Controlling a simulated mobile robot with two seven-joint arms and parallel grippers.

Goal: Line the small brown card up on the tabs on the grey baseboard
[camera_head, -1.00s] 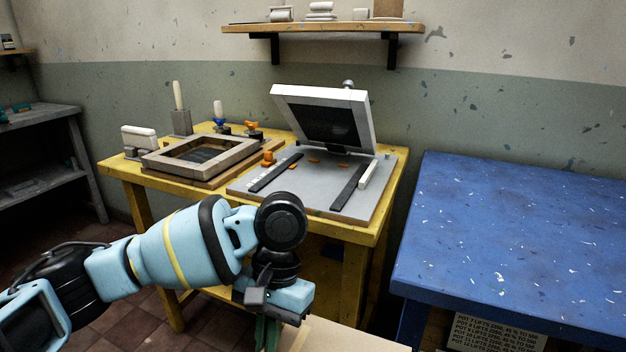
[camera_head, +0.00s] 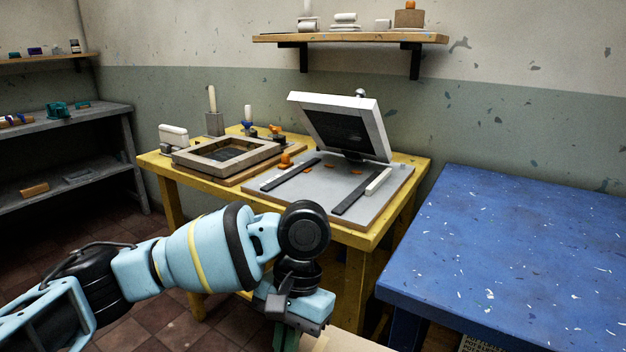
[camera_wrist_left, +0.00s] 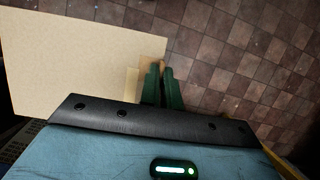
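My left gripper (camera_wrist_left: 163,88) shows in the left wrist view with its green fingers close together at the edge of a pale brown card (camera_wrist_left: 75,60). They appear shut on it, with a small darker brown part by the fingertips; the exact grip is partly hidden. In the head view the card (camera_head: 350,343) shows at the bottom edge, beside the gripper and below the table top. The grey baseboard (camera_head: 318,184) lies on the yellow table, with small orange tabs (camera_head: 330,166) on it. A white-framed hinged screen (camera_head: 341,126) stands raised over its back. My right gripper is out of view.
A wooden frame (camera_head: 198,162) lies left of the baseboard on the yellow table (camera_head: 188,181). A blue table (camera_head: 510,250) stands at the right, with a narrow gap between. A wall shelf (camera_head: 350,39) hangs above. Tiled floor (camera_head: 150,325) is open at the left.

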